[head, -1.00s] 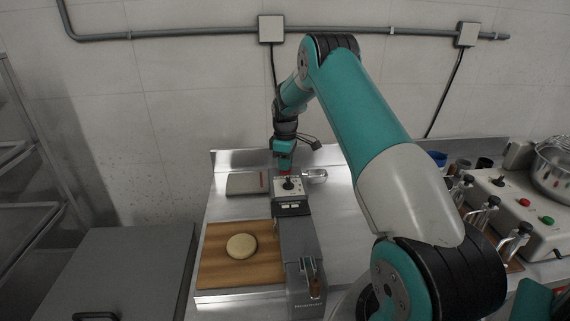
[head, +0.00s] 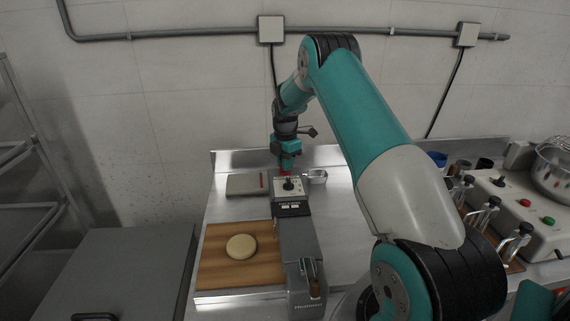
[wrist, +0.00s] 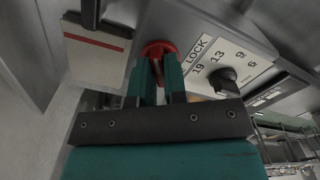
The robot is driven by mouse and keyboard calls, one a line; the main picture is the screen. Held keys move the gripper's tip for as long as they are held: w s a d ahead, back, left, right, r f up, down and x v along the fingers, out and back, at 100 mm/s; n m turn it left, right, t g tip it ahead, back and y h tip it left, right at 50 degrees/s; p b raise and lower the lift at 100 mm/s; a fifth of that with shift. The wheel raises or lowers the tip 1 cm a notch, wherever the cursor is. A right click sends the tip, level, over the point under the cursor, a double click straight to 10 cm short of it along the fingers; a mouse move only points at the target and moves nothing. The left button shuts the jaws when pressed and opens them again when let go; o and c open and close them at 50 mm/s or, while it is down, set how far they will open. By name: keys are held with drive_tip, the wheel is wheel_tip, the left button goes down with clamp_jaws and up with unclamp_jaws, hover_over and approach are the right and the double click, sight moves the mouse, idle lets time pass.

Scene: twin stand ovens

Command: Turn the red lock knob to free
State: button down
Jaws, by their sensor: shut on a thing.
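The red lock knob (wrist: 158,49) sits beside the word LOCK at the corner of a light dial panel (wrist: 225,65) in the wrist view. My gripper (wrist: 157,66) has its two teal fingers on either side of the knob and is shut on it. The fingers hide part of the knob, and I cannot tell its exact turn angle. In the head view my gripper (head: 286,167) points down at the far end of the grey machine (head: 300,238), with a bit of red showing under the fingertips. A black dial knob (wrist: 222,80) stands on the panel, clear of my fingers.
A flat grey box with a red stripe (head: 246,184) lies left of the machine. A wooden board (head: 215,270) with a round dough disc (head: 241,246) is nearer. A control box with coloured buttons (head: 525,200) and a metal bowl (head: 555,172) stand at right. The wall is close behind.

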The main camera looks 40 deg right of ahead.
drive_tip(key=n, duration=0.5)
drive_tip(key=shift+w+r+n, duration=0.25)
drive_tip(key=shift+n, duration=0.05)
idle(0.4)
drive_tip(key=c, duration=1.2)
unclamp_jaws()
drive_tip(key=shift+a, duration=0.1)
drive_tip(key=shift+o, duration=0.2)
drive_tip(key=shift+f, duration=0.15)
drive_tip(key=shift+s, duration=0.1)
wheel_tip(320, 180, up, 17)
drive_tip(key=b, duration=0.2)
drive_tip(key=shift+r, duration=0.2)
